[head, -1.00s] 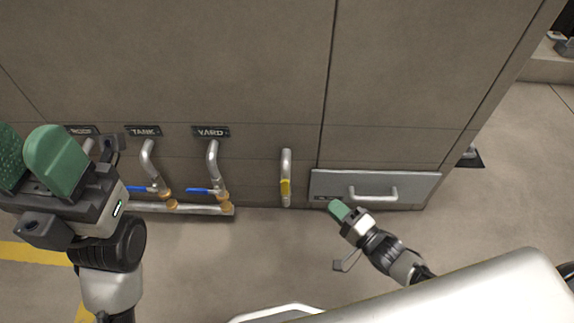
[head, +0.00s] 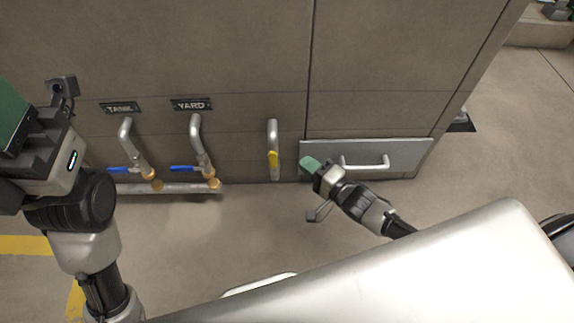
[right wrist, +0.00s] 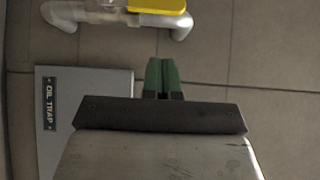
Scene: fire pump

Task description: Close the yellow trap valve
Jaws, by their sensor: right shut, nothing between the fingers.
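The yellow trap valve handle (head: 273,158) sits on a grey vertical pipe (head: 272,132) on the cabinet front, and lies along the pipe. In the right wrist view the yellow handle (right wrist: 158,6) shows at the top edge on its pipe (right wrist: 66,14), partly cut off. My right gripper (head: 309,163) is shut and empty, just to the right of the valve and apart from it. Its green fingers (right wrist: 162,74) are together in the right wrist view, pointing toward the pipe. My left gripper (head: 12,115) is at the left edge, partly cut off.
Two blue-handled valves (head: 125,169) (head: 188,168) stand left under the TANK and YARD labels, above a low horizontal pipe (head: 185,188). A grey drawer (head: 415,153) with a bar handle is right of the valve; the wrist view shows its OIL TRAP label (right wrist: 49,103). Floor in front is clear.

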